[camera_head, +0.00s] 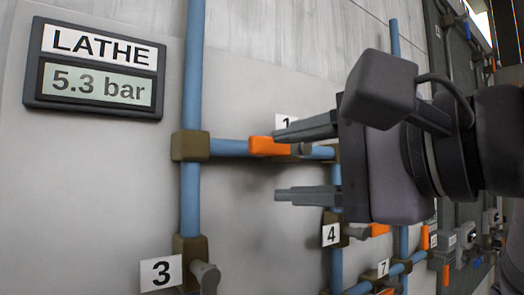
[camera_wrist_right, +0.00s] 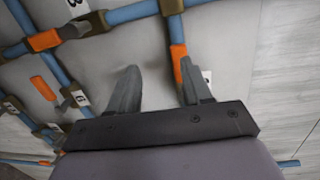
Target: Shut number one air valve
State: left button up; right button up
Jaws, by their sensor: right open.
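The number one label (camera_head: 285,121) is partly hidden by my right gripper's upper finger in the head view. The orange valve handle (camera_head: 266,146) beneath it lies along the horizontal blue pipe (camera_head: 230,147). My right gripper (camera_head: 280,165) comes in from the right, open and empty. In the head view the handle appears between its fingers, close under the upper one. In the wrist view, the gripper (camera_wrist_right: 160,88) has the orange handle (camera_wrist_right: 178,60) close beside its right finger, with the label (camera_wrist_right: 207,77) partly hidden behind. Contact cannot be told. My left gripper is not in view.
A LATHE gauge (camera_head: 97,70) reading 5.3 bar is on the wall at upper left. A vertical blue pipe (camera_head: 192,80) runs beside it. Labels 3 (camera_head: 161,273), 4 (camera_head: 331,234) and 7 (camera_head: 383,268) mark other valves below. The wall between gauge and label 3 is clear.

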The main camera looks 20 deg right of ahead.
aim_at(275, 146)
jog(key=shift+w+d+r+m+t+h, duration=0.1)
jog(key=shift+d+r+m+t+h, duration=0.05)
jog(key=shift+d+r+t+h, duration=0.35)
jog(key=shift+d+r+m+t+h, duration=0.2)
jog(key=shift+r+t, duration=0.1)
jog(key=shift+r, duration=0.3)
jog(key=p+x, duration=0.1)
jog(key=x, duration=0.4)
jog(key=shift+p, duration=0.4)
jog(key=shift+w+a, duration=0.3)
jog(key=shift+w, duration=0.35)
grip_shut()
